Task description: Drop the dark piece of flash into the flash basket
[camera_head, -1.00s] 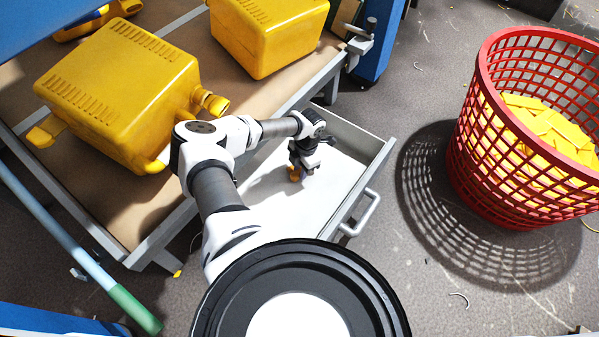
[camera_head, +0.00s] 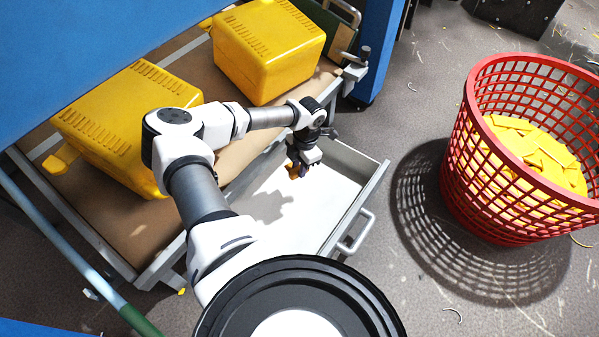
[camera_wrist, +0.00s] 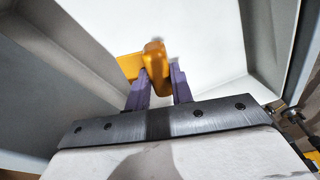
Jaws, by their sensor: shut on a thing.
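A dark amber-yellow piece of flash (camera_wrist: 153,58) is held between the purple fingers of my gripper (camera_wrist: 160,84) in the wrist view. In the head view my gripper (camera_head: 297,165) is over the open white-floored drawer (camera_head: 343,191), and the piece shows as a small orange bit (camera_head: 292,172) at its tips. The piece appears clear of the drawer floor. The flash basket is the red lattice basket (camera_head: 462,150) on the floor at the right, holding many bright yellow pieces (camera_head: 540,160). My gripper is well to the left of it.
Grey floor (camera_head: 400,120) lies open between drawer and basket.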

